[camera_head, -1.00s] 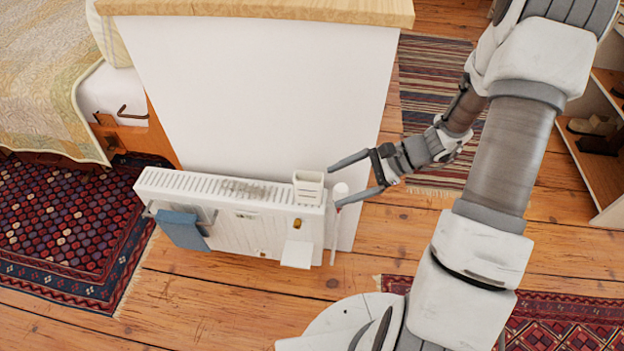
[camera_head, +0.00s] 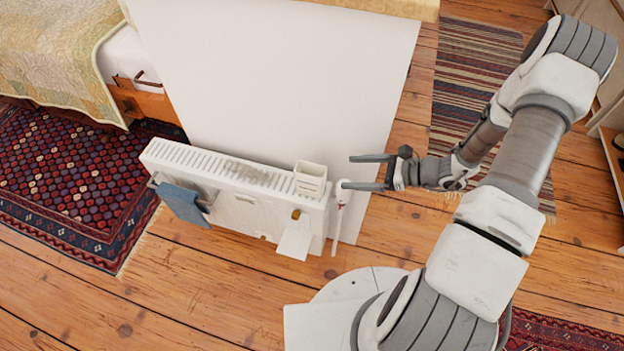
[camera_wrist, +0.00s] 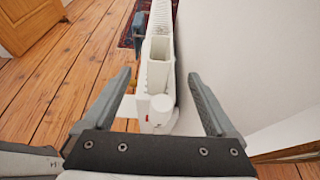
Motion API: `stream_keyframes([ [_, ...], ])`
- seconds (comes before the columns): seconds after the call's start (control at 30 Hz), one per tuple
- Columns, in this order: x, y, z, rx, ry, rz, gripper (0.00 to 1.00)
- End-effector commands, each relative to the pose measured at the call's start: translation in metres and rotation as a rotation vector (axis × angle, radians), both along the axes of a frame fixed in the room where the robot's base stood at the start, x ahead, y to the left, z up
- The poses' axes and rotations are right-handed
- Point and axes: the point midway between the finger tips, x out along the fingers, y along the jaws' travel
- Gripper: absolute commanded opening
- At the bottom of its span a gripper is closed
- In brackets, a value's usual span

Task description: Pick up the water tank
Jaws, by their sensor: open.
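A small white open-topped box, which looks like the water tank (camera_head: 310,178), stands upright on the right end of a white radiator (camera_head: 235,196). My gripper (camera_head: 347,172) is open and empty, just to the right of the box, its fingers pointing left toward it. In the wrist view the box (camera_wrist: 158,58) lies ahead, roughly centred between the two spread fingers (camera_wrist: 159,77). The fingers do not appear to touch it. The lower part of the box against the radiator is hard to make out.
A white valve with a pipe (camera_head: 340,205) stands at the radiator's right end, close to my fingers. A blue towel (camera_head: 182,203) hangs on its front, and a white flap (camera_head: 294,243) juts out. A white panel (camera_head: 280,80) rises behind. Wooden floor in front is clear.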

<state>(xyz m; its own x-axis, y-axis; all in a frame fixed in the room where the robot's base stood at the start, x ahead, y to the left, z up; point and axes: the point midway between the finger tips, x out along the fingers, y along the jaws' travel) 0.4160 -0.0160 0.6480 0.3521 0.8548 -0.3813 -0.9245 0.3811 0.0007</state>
Motion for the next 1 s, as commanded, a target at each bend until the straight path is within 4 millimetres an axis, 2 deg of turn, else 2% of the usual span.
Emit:
stream_keyframes([
  [0.1,0.008,0.023,-0.013,0.001,0.0,0.005,0.91],
  [0.4,0.03,0.076,-0.036,0.0,0.0,0.005,0.91],
  [0.67,0.038,0.094,-0.042,-0.001,0.0,0.002,0.91],
  [1.0,0.055,0.133,-0.056,-0.001,0.0,0.004,0.91],
])
